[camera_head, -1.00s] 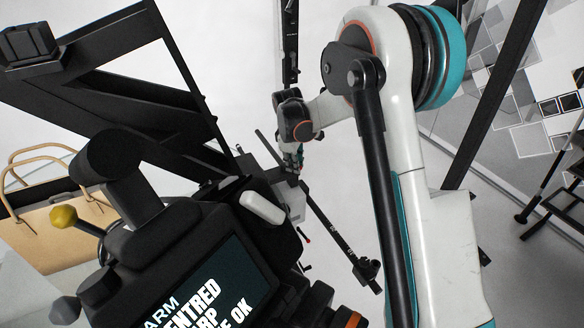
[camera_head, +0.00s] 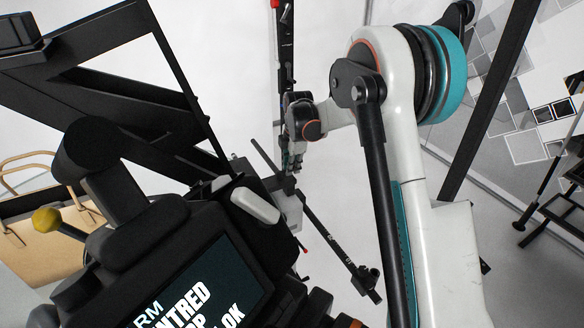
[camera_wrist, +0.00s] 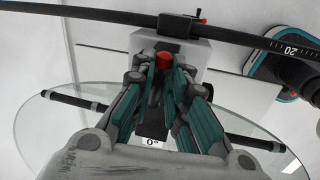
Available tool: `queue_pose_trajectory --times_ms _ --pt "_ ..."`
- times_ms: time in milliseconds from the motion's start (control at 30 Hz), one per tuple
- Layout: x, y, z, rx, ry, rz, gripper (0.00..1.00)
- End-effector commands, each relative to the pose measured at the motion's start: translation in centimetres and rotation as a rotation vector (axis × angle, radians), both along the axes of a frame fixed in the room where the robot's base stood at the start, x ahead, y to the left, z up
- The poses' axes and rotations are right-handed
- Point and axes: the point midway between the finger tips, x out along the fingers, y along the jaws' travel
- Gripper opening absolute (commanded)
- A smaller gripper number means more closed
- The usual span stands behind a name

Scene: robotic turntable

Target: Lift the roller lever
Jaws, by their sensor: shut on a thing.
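My gripper (camera_wrist: 162,68) is shut on a small red cylindrical tip (camera_wrist: 162,61), seen between the fingertips in the wrist view. I take this tip to be the end of the roller lever. The rest of the lever is mostly hidden by the fingers. A grey block (camera_wrist: 203,47) and a black part marked 0° (camera_wrist: 152,124) lie behind the fingers. In the head view my gripper (camera_head: 289,163) is small, at the machine's black cross bar (camera_head: 331,240), and the red tip cannot be made out there.
A clear disc (camera_wrist: 50,130) with a dark rod (camera_wrist: 75,101) lies below the fingers. A graduated black rail (camera_wrist: 100,14) carries a small red handle (camera_wrist: 203,16). A control panel with a screen (camera_head: 205,290) stands at lower left, and black frame beams (camera_head: 120,95) behind it.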

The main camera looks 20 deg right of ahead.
Motion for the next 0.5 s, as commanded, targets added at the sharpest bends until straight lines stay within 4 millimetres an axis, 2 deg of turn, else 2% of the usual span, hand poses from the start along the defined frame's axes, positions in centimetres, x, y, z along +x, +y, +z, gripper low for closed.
queue_pose_trajectory --times_ms 500 --pt "0.21 -0.04 0.03 0.0 0.0 0.047 0.0"
